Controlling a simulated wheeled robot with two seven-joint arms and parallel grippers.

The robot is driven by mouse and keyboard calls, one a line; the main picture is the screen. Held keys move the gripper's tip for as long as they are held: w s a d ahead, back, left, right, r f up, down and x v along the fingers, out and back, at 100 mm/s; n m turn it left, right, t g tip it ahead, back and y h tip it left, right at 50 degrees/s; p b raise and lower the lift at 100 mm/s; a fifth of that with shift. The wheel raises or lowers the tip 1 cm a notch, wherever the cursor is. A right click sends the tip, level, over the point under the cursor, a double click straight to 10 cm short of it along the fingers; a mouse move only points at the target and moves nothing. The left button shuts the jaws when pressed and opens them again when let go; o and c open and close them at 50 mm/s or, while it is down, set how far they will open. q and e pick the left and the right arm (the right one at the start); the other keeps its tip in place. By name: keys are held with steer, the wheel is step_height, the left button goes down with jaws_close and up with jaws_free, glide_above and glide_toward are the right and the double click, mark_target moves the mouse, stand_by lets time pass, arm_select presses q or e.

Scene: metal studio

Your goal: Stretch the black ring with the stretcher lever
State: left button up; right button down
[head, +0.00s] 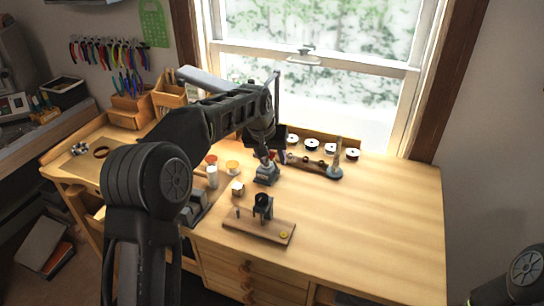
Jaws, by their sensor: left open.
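My left gripper (266,150) is open over the back middle of the desk, close above a small grey device (266,174); I cannot tell whether they touch. To its right stands a dark bar with round parts and an upright tapered post (337,155), perhaps the stretcher. Nearer the front, a wooden board (262,232) carries a black stand with a round top (263,203) and a small yellow disc (284,234). I cannot tell for sure which is the black ring. My right gripper is out of view.
Several white-topped round items (311,144) line the desk's back edge. Small jars (212,177) and a small wooden block (238,188) stand left of the grey device. The right side of the wooden desk (390,215) is clear. A window is behind.

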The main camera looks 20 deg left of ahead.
arm_select(q)
jaws_close()
stand_by(1.3)
